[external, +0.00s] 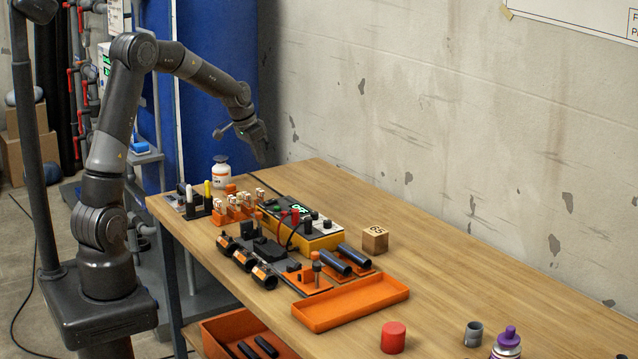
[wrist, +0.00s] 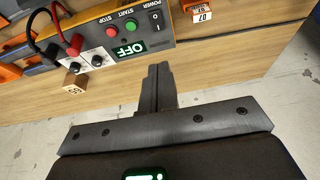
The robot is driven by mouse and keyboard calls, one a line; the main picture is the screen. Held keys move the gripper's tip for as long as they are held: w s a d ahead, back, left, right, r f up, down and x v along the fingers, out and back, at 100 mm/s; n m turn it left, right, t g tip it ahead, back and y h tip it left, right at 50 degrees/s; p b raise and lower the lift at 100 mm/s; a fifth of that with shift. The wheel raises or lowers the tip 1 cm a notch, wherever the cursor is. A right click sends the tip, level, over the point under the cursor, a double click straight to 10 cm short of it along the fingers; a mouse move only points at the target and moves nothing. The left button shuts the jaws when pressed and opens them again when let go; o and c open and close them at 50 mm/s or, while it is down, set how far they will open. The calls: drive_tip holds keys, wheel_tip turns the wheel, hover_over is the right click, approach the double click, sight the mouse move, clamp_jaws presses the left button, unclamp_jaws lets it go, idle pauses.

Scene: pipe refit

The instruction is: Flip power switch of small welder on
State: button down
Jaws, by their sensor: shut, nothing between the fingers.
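The small welder (external: 307,228) is a yellow box with a dark panel on the wooden table. Its panel (wrist: 97,42) shows upside down in the wrist view. The black power switch (wrist: 156,20), marked with O and I, sits under the POWER label, beside the green START button (wrist: 130,25) and red STOP button (wrist: 112,31). The display (wrist: 129,50) reads OFF. My gripper (wrist: 158,68) is shut and empty, its fingertips pointing toward the panel near the power switch in the picture. In the external view my gripper (external: 263,160) is in the air, clear of the welder.
Orange blocks (external: 238,206), a white bottle (external: 221,176) and dark pipes (external: 347,258) surround the welder. A red and a black cable (wrist: 56,30) plug into its panel. A numbered wooden cube (external: 375,240) and an orange tray (external: 350,302) stand nearby. The table's right part is mostly clear.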

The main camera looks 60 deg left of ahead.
sight(273, 200)
drive_tip(key=x, duration=1.3)
drive_tip(key=shift+s+f, duration=0.15)
drive_tip(key=shift+s, duration=0.25)
drive_tip(key=shift+w+f+g, duration=0.15)
drive_tip(key=shift+f+g, duration=0.05)
drive_tip(key=shift+g, duration=0.1)
drive_tip(key=shift+s, duration=0.95)
drive_tip(key=shift+r, duration=0.1)
